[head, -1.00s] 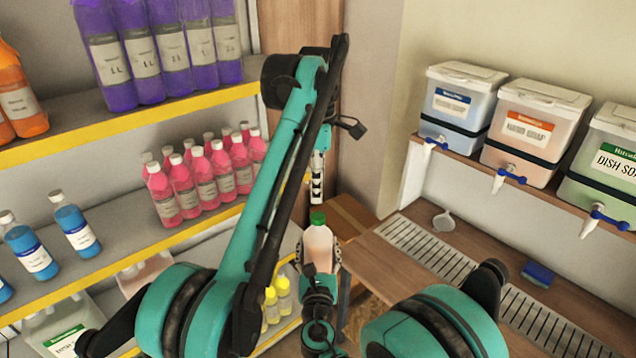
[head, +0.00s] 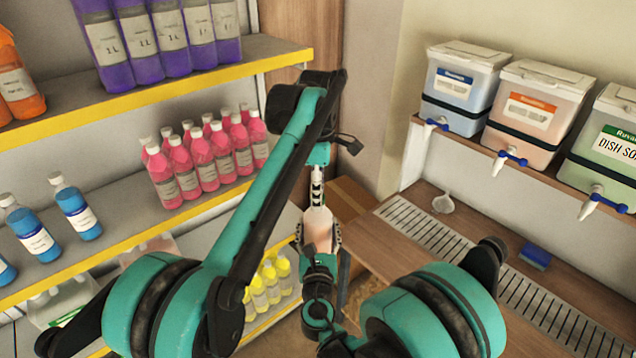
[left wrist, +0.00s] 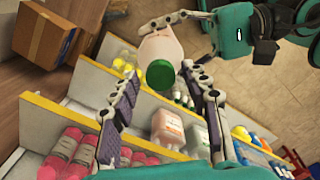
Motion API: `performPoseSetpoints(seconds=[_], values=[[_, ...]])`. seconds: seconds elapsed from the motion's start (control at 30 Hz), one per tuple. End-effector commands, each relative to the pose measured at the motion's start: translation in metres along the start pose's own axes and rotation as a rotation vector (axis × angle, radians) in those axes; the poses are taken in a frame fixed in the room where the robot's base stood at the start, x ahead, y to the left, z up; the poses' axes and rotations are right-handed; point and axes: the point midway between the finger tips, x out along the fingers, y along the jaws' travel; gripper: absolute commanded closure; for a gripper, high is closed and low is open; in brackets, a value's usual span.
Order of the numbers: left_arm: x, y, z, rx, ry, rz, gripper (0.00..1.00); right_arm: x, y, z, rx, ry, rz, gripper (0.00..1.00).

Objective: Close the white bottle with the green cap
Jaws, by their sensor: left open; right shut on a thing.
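The white bottle (head: 318,226) stands roughly upright, looking slightly pink. My right gripper (head: 320,242) is shut around its body. In the left wrist view the bottle (left wrist: 165,44) has the green cap (left wrist: 160,74) on its mouth; how tightly it sits cannot be told. My left gripper (head: 317,190) is directly above the bottle, pointing down, and hides the cap in the head view. In the left wrist view its open fingers (left wrist: 162,76) lie on either side of the cap, without visible contact.
Soap dispensers (head: 530,105) stand on a ledge at the right, above a wooden counter (head: 470,228) with a drain grate. A cardboard box (head: 350,197) is behind the bottle.

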Motion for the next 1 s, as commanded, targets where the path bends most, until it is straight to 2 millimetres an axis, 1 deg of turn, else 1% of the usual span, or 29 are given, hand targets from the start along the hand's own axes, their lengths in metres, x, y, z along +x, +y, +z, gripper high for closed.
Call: performPoseSetpoints(seconds=[0.23, 0.27, 0.3, 0.37, 0.4, 0.43, 0.63, 0.73, 0.77, 0.87, 1.0], values=[[0.0005, 0.0, 0.0, 0.0, 0.0, 0.0, 0.54, 0.0, 0.0, 0.0006, -0.001, -0.001, 0.0, 1.0], [0.0005, 0.0, 0.0, 0.0, 0.0, 0.0, 0.56, 0.0, 0.0, 0.0006, -0.001, -0.001, 0.0, 1.0], [0.0004, 0.0, 0.0, 0.0, 0.0, 0.0, 0.67, 0.0, 0.0, 0.0006, -0.001, -0.001, 0.0, 1.0], [0.0004, 0.0, 0.0, 0.0, 0.0, 0.0, 0.83, 0.0, 0.0, 0.0006, -0.001, -0.001, 0.0, 1.0], [0.0004, 0.0001, 0.0, 0.0, 0.0, 0.0, 0.93, 0.0, 0.0, 0.0006, -0.001, -0.001, 0.0, 1.0], [0.0004, 0.0001, 0.0, 0.0, 0.0, 0.0, 1.0, -0.0001, 0.0, 0.0006, -0.001, -0.001, 0.0, 1.0], [0.0004, 0.0003, 0.0, 0.003, 0.0, 0.001, 1.0, -0.0002, 0.0, 0.0006, -0.002, -0.001, 0.0, 1.0], [0.0005, 0.0005, -0.0001, 0.059, 0.0, 0.001, 1.0, -0.0002, 0.0, 0.0006, -0.002, -0.001, 0.0, 1.0], [0.0005, 0.0005, -0.0001, 0.097, 0.0, 0.001, 1.0, -0.0003, 0.0001, 0.0006, -0.002, -0.001, 0.0, 1.0], [0.0006, 0.0007, -0.0002, 0.289, 0.0, 0.001, 1.0, -0.0003, 0.0001, 0.0006, -0.002, -0.001, 0.0, 1.0], [0.0009, 0.0009, -0.0003, 0.636, 0.0, 0.001, 1.0, -0.0004, 0.0001, 0.0006, -0.002, -0.001, 0.0, 1.0]])
